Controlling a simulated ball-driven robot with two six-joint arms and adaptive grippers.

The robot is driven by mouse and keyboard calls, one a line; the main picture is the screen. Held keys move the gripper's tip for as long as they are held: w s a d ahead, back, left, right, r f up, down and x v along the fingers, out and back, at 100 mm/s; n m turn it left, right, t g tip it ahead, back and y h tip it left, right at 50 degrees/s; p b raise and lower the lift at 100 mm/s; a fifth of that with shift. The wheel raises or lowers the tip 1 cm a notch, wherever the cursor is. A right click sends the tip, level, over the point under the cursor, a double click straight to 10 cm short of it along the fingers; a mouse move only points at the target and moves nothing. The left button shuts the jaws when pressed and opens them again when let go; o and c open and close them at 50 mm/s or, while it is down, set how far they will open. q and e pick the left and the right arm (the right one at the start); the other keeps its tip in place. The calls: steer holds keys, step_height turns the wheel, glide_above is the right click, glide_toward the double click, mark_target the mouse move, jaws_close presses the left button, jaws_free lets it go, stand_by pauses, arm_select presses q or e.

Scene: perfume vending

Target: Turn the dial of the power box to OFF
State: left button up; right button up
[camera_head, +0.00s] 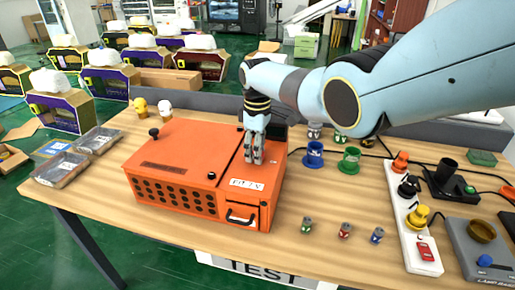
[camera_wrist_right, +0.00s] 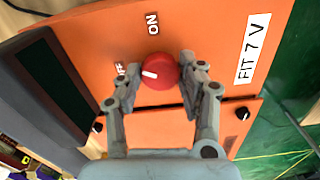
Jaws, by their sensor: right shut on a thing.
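The power box (camera_head: 190,165) is an orange box on the wooden table, with a label reading FIT 7 V. My right gripper (camera_head: 253,158) reaches down onto its top, and its fingers hide the dial in the head view. In the right wrist view the dial (camera_wrist_right: 160,72) is a round red knob with a white mark pointing left, toward the partly covered OFF label (camera_wrist_right: 120,70). The ON label (camera_wrist_right: 152,24) is above it in that view. My right gripper (camera_wrist_right: 160,80) is shut on the dial, one finger on each side. My left gripper is not in view.
Small cans (camera_head: 344,231) stand in front of the box's right side. Blue and green cups (camera_head: 349,160) and a white power strip (camera_head: 413,225) with plugs are to the right. Clear trays (camera_head: 62,168) lie at the left table edge.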

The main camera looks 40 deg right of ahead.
steer(key=n, duration=0.5)
steer(key=shift+n, duration=0.3)
stand_by(0.4)
steer(key=o, duration=1.2)
steer(key=shift+r, duration=0.1)
step_height(320, 180, up, 12)
steer(key=shift+f, duration=0.1)
steer(key=shift+f, duration=0.1)
